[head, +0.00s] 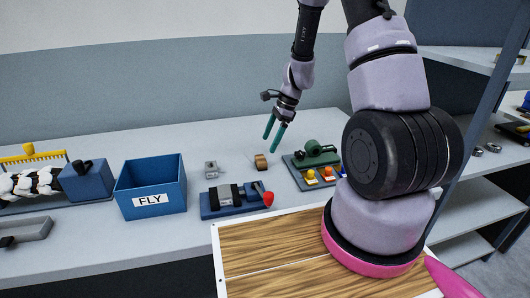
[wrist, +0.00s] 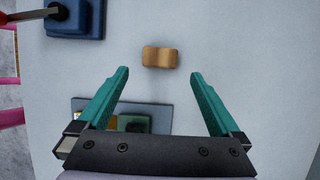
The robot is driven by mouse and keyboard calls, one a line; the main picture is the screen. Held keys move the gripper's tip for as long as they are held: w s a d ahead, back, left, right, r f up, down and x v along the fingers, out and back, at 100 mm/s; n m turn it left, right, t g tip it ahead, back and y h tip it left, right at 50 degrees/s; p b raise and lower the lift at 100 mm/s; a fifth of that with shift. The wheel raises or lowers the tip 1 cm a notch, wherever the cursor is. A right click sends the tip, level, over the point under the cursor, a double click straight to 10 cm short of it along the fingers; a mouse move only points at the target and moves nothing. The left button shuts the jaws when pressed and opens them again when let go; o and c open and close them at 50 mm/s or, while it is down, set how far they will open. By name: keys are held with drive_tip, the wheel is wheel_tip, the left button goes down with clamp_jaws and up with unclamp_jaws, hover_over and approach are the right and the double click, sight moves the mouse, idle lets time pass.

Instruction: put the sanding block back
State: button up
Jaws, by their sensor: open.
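A small tan-brown block (head: 261,161), which looks like the sanding block, lies on the grey bench. In the head view it is left of the dark tray (head: 294,172). In the wrist view the block (wrist: 160,57) lies just beyond the fingertips, roughly centred between them. My gripper (head: 271,142) has teal fingers and is open and empty above the bench, apart from the block. In the wrist view my gripper (wrist: 160,74) has nothing between its fingers. I cannot tell which place belongs to the block.
The tray holds a green tool (head: 318,150) and several coloured pieces. A blue fixture with a red knob (head: 224,200) stands nearer. A small grey metal part (head: 211,169) and a blue FLY bin (head: 151,185) are to the left. The bench behind the block is clear.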

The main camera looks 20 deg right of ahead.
drive_tip(key=s+r+n+t, duration=0.2)
drive_tip(key=s+r+n, duration=0.2)
drive_tip(key=r, duration=0.9)
drive_tip(key=s+r+n+t, duration=0.1)
drive_tip(key=s+r+n, duration=0.2)
drive_tip(key=r, duration=0.9)
drive_tip(key=s+d+r+n+t+h, duration=0.2)
drive_tip(key=s+r+n+t, duration=0.2)
drive_tip(key=s+r+n, duration=0.3)
drive_tip(key=s+r, duration=0.3)
drive_tip(key=s, duration=0.4)
drive_tip(key=shift+r+h, duration=0.3)
